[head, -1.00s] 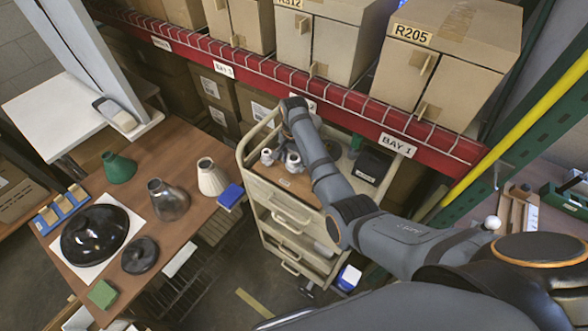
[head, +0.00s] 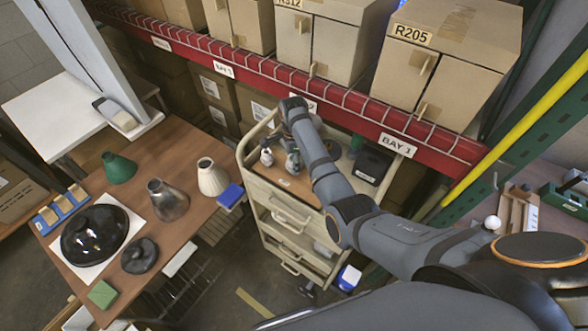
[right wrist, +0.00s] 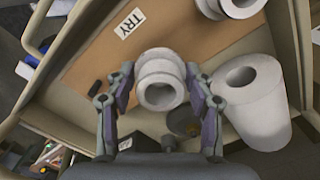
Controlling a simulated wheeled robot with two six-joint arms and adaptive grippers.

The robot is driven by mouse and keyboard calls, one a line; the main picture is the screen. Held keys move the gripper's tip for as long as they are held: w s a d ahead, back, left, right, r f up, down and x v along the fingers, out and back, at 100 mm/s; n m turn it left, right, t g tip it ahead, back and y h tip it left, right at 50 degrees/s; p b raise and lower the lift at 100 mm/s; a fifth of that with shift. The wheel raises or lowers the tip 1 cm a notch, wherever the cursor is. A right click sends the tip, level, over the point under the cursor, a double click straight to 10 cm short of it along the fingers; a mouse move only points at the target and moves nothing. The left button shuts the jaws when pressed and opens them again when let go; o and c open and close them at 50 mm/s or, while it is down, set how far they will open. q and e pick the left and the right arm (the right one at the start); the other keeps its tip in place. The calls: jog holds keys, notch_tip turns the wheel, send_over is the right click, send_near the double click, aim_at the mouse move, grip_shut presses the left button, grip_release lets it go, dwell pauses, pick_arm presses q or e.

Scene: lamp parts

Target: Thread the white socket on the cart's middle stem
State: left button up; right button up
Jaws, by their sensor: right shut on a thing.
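My right gripper (right wrist: 160,76) is shut on a white, ring-shaped socket (right wrist: 160,93) in the right wrist view, with one finger on each side of it. Its bore faces the camera. In the head view my right arm reaches over the top tray of the beige cart (head: 248,178), and my right gripper (head: 291,152) is small there, near white parts. A round, brownish piece (right wrist: 183,122) shows partly below the held socket. I cannot make out the middle stem or whether the socket is around it. My left gripper is not in view.
A larger white cylinder (right wrist: 257,103) stands close to the right finger, and another white flanged part (right wrist: 232,6) lies beyond. A red shelf beam (head: 345,104) runs behind the cart. A brown table (head: 190,155) stands left.

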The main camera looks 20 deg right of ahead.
jog(key=shift+s+f, duration=0.25)
jog(key=shift+f, duration=0.05)
jog(key=m, duration=0.7)
jog(key=shift+m, duration=0.4)
jog(key=o, duration=0.9)
jog(key=shift+f, duration=0.1)
jog(key=o, duration=0.5)
jog(key=shift+w, duration=0.3)
jog(key=shift+c, duration=0.2)
jog(key=shift+r, duration=0.2)
